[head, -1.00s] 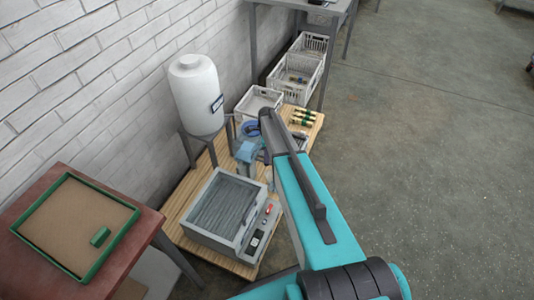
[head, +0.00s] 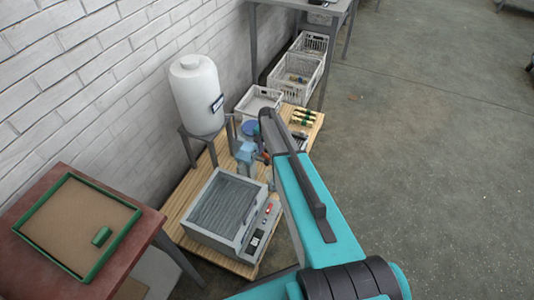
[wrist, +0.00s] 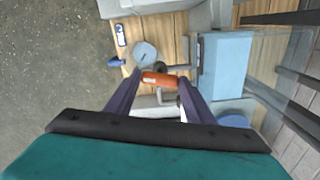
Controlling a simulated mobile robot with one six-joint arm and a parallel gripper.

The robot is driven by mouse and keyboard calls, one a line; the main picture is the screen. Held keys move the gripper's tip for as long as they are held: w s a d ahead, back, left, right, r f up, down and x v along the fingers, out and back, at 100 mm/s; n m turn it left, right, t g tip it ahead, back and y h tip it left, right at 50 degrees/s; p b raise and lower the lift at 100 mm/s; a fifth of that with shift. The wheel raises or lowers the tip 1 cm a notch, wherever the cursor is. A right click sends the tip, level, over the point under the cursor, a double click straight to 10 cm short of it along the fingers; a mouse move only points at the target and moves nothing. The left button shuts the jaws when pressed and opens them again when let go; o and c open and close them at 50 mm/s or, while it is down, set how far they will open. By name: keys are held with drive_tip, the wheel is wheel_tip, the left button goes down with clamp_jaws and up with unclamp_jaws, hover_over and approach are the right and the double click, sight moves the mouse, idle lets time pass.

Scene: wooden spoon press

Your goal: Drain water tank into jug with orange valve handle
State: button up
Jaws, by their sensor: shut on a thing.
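The white water tank (head: 196,95) stands upright on a grey metal stand by the brick wall in the head view. The orange valve handle (wrist: 158,80) lies between my gripper's two dark fingers (wrist: 158,88) in the wrist view, and the fingers are shut on it. In the head view my arm hides most of the gripper; a little orange shows beside the arm's end. A blue round piece (head: 250,128) is behind that spot. I cannot clearly make out the jug.
A grey open box with a control panel (head: 226,211) sits on the slatted wooden pallet (head: 184,208). A blue-grey fixture (head: 245,152) is close to my gripper. White crates (head: 294,76) stand beyond. A green-rimmed tray (head: 75,222) is on a brown table. The floor at right is clear.

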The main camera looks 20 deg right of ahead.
drive_tip(key=shift+n, duration=0.9)
drive_tip(key=o, duration=1.1)
drive_tip(key=shift+c, duration=0.2)
drive_tip(key=shift+w+a, duration=0.1)
drive_tip(key=shift+m, duration=0.3)
